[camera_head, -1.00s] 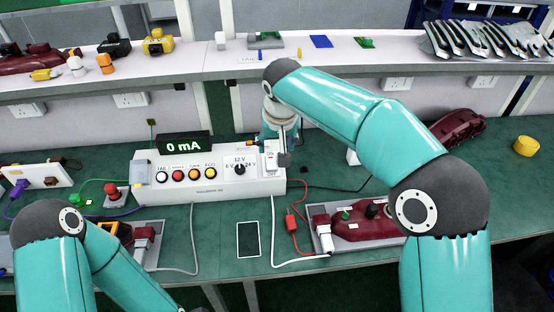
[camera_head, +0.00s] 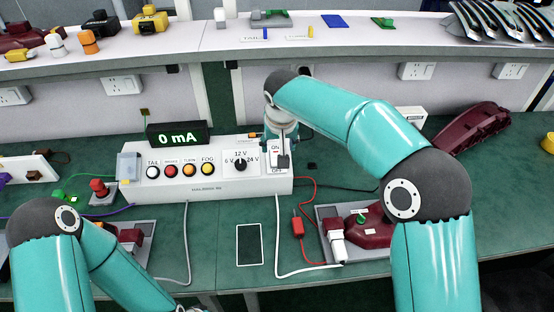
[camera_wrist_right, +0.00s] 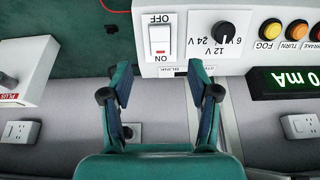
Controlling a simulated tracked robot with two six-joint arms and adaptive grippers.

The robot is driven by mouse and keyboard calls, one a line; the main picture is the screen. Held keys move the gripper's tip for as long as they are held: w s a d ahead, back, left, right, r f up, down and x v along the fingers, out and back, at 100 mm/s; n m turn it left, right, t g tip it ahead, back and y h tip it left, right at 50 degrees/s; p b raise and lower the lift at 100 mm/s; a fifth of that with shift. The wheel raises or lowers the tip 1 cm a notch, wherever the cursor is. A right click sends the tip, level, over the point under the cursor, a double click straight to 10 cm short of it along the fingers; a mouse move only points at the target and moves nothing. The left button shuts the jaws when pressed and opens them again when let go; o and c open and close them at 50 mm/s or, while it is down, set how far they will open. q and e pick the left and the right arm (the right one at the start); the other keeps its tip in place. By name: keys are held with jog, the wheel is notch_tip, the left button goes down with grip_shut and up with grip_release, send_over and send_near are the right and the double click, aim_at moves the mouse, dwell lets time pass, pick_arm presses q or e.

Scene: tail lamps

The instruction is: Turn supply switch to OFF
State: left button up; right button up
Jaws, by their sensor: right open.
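The white supply switch (camera_wrist_right: 160,39) with ON and OFF labels is on the supply box, upright before my right wrist camera. A red strip shows at its ON end. In the head view the switch (camera_head: 275,152) is partly hidden by my right gripper (camera_head: 284,160). In the right wrist view my right gripper (camera_wrist_right: 160,80) is open, its two fingers apart with nothing between them. Its tips appear near the panel beside the ON end; contact cannot be told. The supply box (camera_head: 205,188) has a display (camera_head: 178,134) reading 0 mA. My left arm is at lower left; its gripper is out of view.
A voltage knob (camera_head: 239,165) and several round buttons (camera_head: 189,170) sit left of the switch. A red cable connector (camera_head: 298,225) and a lamp in a fixture (camera_head: 370,232) lie to the right. A dark-screened tablet (camera_head: 249,244) lies in front on the green bench.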

jog(key=p+x, duration=0.1)
jog(key=x, duration=1)
jog(key=shift+f, duration=0.1)
